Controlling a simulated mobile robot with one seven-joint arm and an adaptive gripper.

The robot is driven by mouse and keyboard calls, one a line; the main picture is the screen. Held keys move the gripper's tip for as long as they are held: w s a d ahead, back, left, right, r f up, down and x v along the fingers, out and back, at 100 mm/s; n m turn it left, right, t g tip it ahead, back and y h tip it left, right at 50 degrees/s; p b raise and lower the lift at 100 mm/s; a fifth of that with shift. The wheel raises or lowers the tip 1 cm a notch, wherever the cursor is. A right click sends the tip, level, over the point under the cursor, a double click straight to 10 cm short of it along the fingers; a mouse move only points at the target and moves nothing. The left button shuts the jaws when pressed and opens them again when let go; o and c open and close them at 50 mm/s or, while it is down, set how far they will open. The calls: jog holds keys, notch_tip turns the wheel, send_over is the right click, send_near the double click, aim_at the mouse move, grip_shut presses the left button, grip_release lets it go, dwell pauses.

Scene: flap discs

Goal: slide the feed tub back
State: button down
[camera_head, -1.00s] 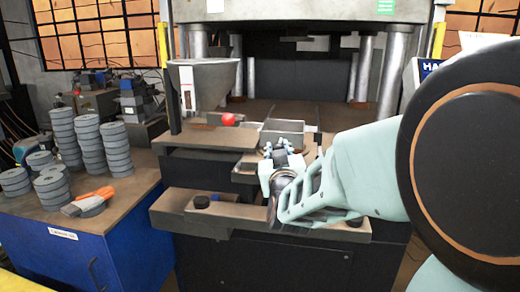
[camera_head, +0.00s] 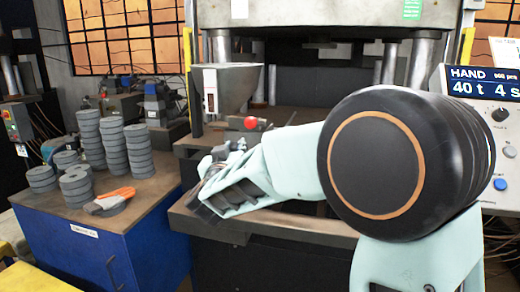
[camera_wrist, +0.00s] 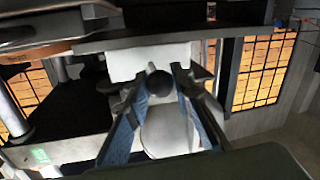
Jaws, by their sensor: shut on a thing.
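My gripper (camera_head: 222,155) is at the front of the press, below and in front of the grey hopper (camera_head: 228,88). In the wrist view its blue-lined fingers (camera_wrist: 167,88) close around a dark round knob (camera_wrist: 160,82). A pale block-like wall (camera_wrist: 145,62) stands right behind the knob; it looks like the feed tub, though its full shape is hidden. In the head view my arm covers much of the press bed, and I cannot make out the tub there. A red ball knob (camera_head: 250,122) shows just above my gripper.
At left a blue bench (camera_head: 85,250) bears stacks of grey discs (camera_head: 137,150) and an orange-and-grey glove (camera_head: 108,200). The press column (camera_head: 418,65) and a control panel (camera_head: 490,85) stand at right. The dark opening under the press head is free behind my arm.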

jog(key=w+a+p, duration=0.1)
jog(key=w+a, duration=0.1)
jog(key=a, duration=0.5)
jog(key=shift+r+p, duration=0.15)
jog(key=shift+p, duration=0.2)
jog(key=shift+w+a, duration=0.1)
jog(key=shift+a, duration=0.05)
jog(key=c, duration=2.1)
grip_release()
jog(key=o, duration=0.4)
jog(key=shift+w+a, duration=0.1)
jog(key=shift+w, duration=0.05)
jog(key=s, duration=0.4)
jog(key=s+a, duration=0.1)
jog(key=s, duration=0.7)
jog(key=shift+a, duration=0.15)
